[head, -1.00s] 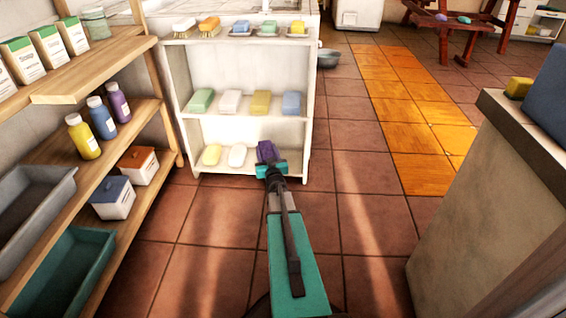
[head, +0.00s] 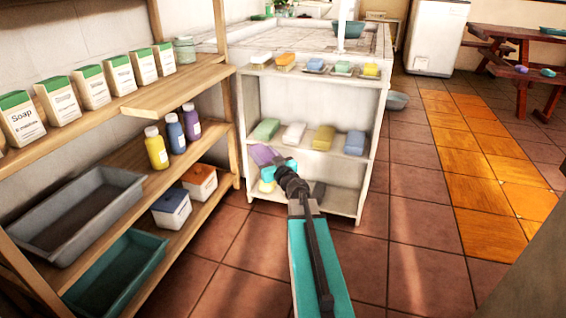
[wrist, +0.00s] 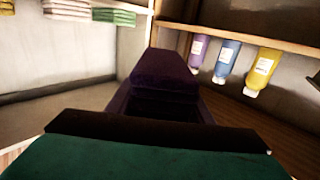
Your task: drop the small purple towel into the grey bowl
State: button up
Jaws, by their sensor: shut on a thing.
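The small purple towel (head: 263,154) is in the jaws of my gripper (head: 277,168), held up in front of the left side of the white shelf unit. In the wrist view the towel (wrist: 165,75) looks dark and sticks out beyond my gripper (wrist: 162,108), which is shut on it. The grey bowl (head: 397,101) stands on the tiled floor just right of and behind the shelf unit, well away from my gripper. The wrist view does not show the bowl.
The white shelf unit (head: 367,165) holds several folded towels and soaps. On the left, a wooden shelf (head: 185,92) carries cartons, bottles and grey and teal trays. A red-brown table (head: 515,36) stands at the back right.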

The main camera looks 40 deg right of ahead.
jog(key=a+r+n+y, duration=0.3)
jog(key=a+y, duration=0.1)
jog(key=a, duration=0.6)
jog(key=a+r+n+y, duration=0.2)
jog(key=a+r+y, duration=0.2)
jog(key=a, duration=0.5)
jog(key=s+a+r+n+g+y+p, duration=0.1)
jog(key=s+a+n+g+y+p, duration=0.3)
jog(key=a, duration=0.4)
jog(key=s+a+n+g+y+p, duration=0.1)
jog(key=s+a+n+g+y, duration=0.15)
jog(key=s+a+y, duration=0.4)
notch_tip(320, 180, up, 41)
jog(key=a+h+p, duration=0.1)
jog(key=a+p, duration=0.1)
jog(key=p, duration=4.7)
jog(key=shift+w+r+n+g, duration=0.15)
jog(key=shift+r+n+g, duration=0.05)
jog(key=shift+n+g, duration=0.2)
